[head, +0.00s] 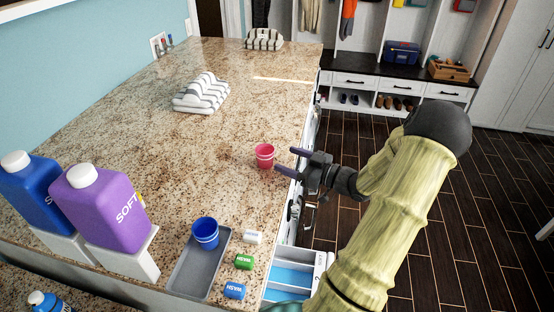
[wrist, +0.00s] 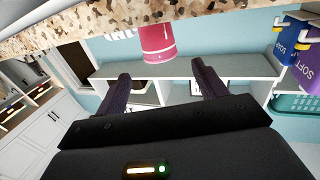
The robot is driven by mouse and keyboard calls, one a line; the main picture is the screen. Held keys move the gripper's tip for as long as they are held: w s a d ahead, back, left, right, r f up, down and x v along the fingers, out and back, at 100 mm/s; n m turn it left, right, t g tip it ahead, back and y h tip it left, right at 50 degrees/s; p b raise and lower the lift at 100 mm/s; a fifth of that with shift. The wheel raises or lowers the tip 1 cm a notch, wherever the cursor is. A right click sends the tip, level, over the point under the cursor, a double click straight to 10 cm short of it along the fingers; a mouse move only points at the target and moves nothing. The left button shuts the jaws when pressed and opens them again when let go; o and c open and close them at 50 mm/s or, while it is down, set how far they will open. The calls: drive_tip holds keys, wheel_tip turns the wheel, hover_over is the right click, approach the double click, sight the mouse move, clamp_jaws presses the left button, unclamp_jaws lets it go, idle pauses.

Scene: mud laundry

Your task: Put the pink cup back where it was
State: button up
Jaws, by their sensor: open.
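The pink cup (head: 264,156) stands upright on the granite counter near its right edge in the head view. In the wrist view the pink cup (wrist: 157,42) shows ahead of the fingertips, roughly between them, with the picture rolled over. My gripper (head: 286,161) is open, its purple fingers pointing left at the cup from the counter's edge. In the wrist view the fingers of my gripper (wrist: 160,70) are spread with nothing between them. Whether a fingertip touches the cup cannot be told.
A grey tray (head: 185,278) holds a blue cup (head: 205,232) at the front. Small white, green and blue boxes lie beside it. Blue and purple bottles (head: 103,208) stand at the left. Folded striped towels (head: 202,93) lie farther back. An open drawer (head: 292,270) juts out below the counter.

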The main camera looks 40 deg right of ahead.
drive_tip(key=b+v, duration=0.1)
drive_tip(key=v, duration=0.4)
drive_tip(key=shift+a, duration=0.1)
idle(0.4)
